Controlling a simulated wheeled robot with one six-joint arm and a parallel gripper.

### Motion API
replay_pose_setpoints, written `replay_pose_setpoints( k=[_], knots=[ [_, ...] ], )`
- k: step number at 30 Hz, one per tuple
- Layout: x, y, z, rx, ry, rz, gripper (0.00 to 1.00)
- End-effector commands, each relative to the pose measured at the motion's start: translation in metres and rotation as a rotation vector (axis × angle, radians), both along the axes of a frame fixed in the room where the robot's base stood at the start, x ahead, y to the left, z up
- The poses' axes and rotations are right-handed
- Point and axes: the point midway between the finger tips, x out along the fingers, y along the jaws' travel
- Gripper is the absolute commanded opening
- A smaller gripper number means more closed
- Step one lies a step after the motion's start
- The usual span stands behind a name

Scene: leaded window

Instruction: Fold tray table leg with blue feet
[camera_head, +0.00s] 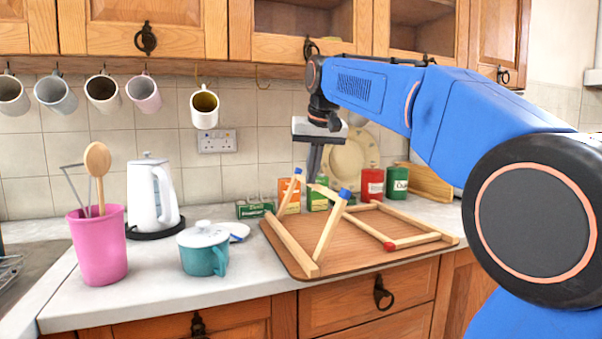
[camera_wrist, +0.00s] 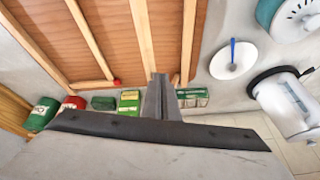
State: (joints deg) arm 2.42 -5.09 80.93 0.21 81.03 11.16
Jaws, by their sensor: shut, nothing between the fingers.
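The tray table (camera_head: 350,255) lies upside down on the counter, its brown underside up. Its leg with blue feet (camera_head: 331,228) stands up at a slant at the left, with one blue foot (camera_head: 345,193) nearer me and another (camera_head: 298,171) farther back. The leg with red feet (camera_head: 415,241) lies flat at the right; one red foot (camera_wrist: 117,82) shows in the wrist view. My gripper (camera_head: 313,180) points down, shut and empty, close to the blue-footed leg's upper end; whether it touches is unclear. In the wrist view its fingers (camera_wrist: 161,77) overlap a wooden bar's end. No blue foot shows there.
Red (camera_head: 372,184) and green (camera_head: 397,181) canisters and small boxes (camera_head: 290,195) stand behind the tray. A teal pot (camera_head: 204,252), a white kettle (camera_head: 152,196) and a pink utensil cup (camera_head: 100,245) stand left. Mugs hang above; cabinets overhang the arm.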

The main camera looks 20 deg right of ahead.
Motion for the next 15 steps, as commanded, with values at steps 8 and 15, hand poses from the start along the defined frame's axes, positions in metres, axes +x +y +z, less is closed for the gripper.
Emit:
replay_pose_setpoints(
  k=[8, 15],
  knots=[
    [0.000, -0.030, -0.011, 0.160, 0.002, -0.007, 0.00],
    [0.000, -0.053, -0.023, 0.301, 0.002, -0.005, 0.00]
  ],
)
